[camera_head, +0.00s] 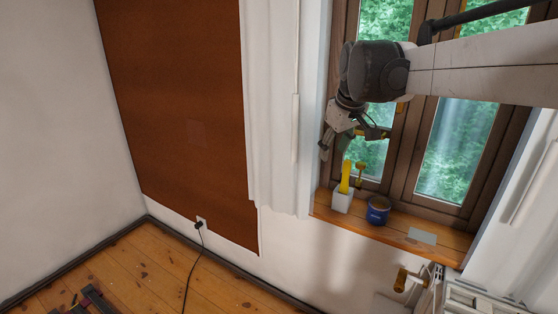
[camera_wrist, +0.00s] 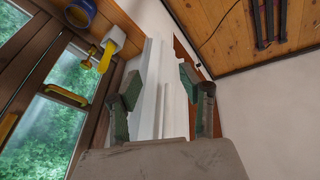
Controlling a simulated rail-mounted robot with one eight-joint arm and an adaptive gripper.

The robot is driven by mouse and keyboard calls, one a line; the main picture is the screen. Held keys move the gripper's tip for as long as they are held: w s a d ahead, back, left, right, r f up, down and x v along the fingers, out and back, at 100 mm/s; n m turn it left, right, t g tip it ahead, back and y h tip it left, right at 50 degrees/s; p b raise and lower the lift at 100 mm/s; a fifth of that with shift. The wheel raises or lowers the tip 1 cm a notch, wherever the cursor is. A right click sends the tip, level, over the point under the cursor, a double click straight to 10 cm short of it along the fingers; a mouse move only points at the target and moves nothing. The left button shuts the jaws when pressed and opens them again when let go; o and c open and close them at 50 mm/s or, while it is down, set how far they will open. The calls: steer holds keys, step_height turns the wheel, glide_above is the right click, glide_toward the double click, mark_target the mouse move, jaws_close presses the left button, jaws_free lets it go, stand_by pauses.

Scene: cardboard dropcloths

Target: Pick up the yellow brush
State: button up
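The yellow brush (camera_head: 345,177) stands upright in a white cup (camera_head: 342,201) on the wooden windowsill; its lower end is hidden inside the cup. In the wrist view the brush (camera_wrist: 105,57) and the cup (camera_wrist: 116,39) show at the upper left, turned nearly upside down and outside the space between my fingers. My gripper (camera_head: 350,146) hangs above the brush in the head view, apart from it. Its fingers are spread, and in the wrist view the space between the fingertips (camera_wrist: 157,82) is empty.
A dark blue tin (camera_head: 378,211) stands right of the cup. A yellow window fitting (camera_head: 360,173) is close behind the brush. A flat pale card (camera_head: 422,236) lies farther right on the sill (camera_head: 452,243). A white curtain (camera_head: 278,120) hangs to the left.

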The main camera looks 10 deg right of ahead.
steer(key=w+d+f+n+g+p, duration=0.1)
steer(key=w+d, duration=0.3)
steer(key=w, duration=0.4)
steer(key=w+d+n+g+p, duration=0.1)
steer(key=w+d+p, duration=0.1)
steer(key=w+d, duration=0.4)
steer(key=n+g+y+p, duration=0.1)
steer(key=n+p, duration=0.1)
steer(key=n, duration=0.1)
glide_above(348, 160)
steer(key=f, duration=0.9)
steer(key=shift+s+d+f, duration=0.25)
steer(key=shift+s+d, duration=0.05)
steer(key=shift+s, duration=0.05)
steer(key=shift+w+d+f, duration=0.15)
steer(key=shift+d+f, duration=0.05)
steer(key=shift+f, duration=0.35)
steer(key=f, duration=0.5)
steer(key=f+p, duration=0.1)
steer(key=f, duration=0.2)
steer(key=shift+w+a, duration=0.35)
steer(key=shift+a, duration=0.05)
steer(key=shift+w+a+f+p, duration=0.15)
steer(key=shift+f+p, duration=0.15)
steer(key=shift+f, duration=1.05)
steer(key=shift+s+a+f+p, duration=0.1)
steer(key=shift+f+p, duration=0.15)
steer(key=shift+f, duration=1.05)
jaws_close()
